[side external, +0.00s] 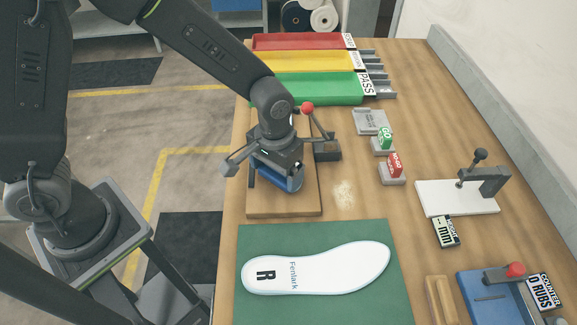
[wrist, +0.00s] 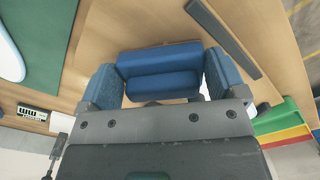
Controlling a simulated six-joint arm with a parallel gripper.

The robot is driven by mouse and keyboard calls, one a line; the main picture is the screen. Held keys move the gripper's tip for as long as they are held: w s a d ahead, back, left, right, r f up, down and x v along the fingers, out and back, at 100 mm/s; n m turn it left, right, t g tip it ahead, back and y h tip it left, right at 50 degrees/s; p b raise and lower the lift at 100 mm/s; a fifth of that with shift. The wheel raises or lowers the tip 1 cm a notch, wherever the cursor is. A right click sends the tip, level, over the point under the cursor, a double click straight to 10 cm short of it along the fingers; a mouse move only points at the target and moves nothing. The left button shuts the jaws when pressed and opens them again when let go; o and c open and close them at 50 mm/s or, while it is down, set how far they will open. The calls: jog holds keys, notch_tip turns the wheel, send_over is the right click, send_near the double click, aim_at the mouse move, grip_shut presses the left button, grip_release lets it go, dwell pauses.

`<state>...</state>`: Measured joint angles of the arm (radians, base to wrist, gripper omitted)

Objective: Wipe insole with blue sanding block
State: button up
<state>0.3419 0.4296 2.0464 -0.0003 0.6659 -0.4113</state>
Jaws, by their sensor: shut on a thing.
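The white insole (side external: 315,268), marked R and Fenlark, lies flat on a green mat (side external: 395,300) at the front of the bench in the side view. Part of the insole (wrist: 8,60) also shows at the left edge of the wrist view. The blue sanding block (side external: 282,180) is under my gripper (side external: 272,172), over the wooden board (side external: 285,207) behind the mat. In the wrist view the block (wrist: 160,82) sits between my two blue-padded fingers, and my gripper is shut on it. Whether the block touches the board cannot be told.
Red, yellow and green trays (side external: 300,90) stand at the back. GO and NO-GO blocks (side external: 394,165), a white plate with a clamp (side external: 455,197) and a blue counter fixture (side external: 490,295) are on the right. A wooden bar (side external: 440,298) lies beside the mat.

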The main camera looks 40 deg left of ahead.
jog(key=shift+s+a+f, duration=0.15)
jog(key=shift+s+a, duration=0.45)
jog(key=shift+a, duration=0.05)
jog(key=shift+s+a+r, duration=0.3)
jog(key=shift+c, duration=0.6)
jog(key=shift+d+r, duration=0.1)
jog(key=shift+r, duration=0.25)
jog(key=shift+c, duration=0.7)
jog(key=shift+w+d+r, duration=0.15)
jog(key=shift+w+d, duration=0.05)
jog(key=shift+w, duration=0.1)
jog(key=shift+c, duration=0.5)
jog(key=w+d, duration=0.4)
jog(key=shift+w+d+r, duration=0.1)
jog(key=shift+w+d, duration=0.15)
jog(key=shift+d, duration=0.05)
jog(key=shift+c, duration=0.2)
jog(key=shift+f, duration=0.2)
jog(key=shift+r, duration=3.5)
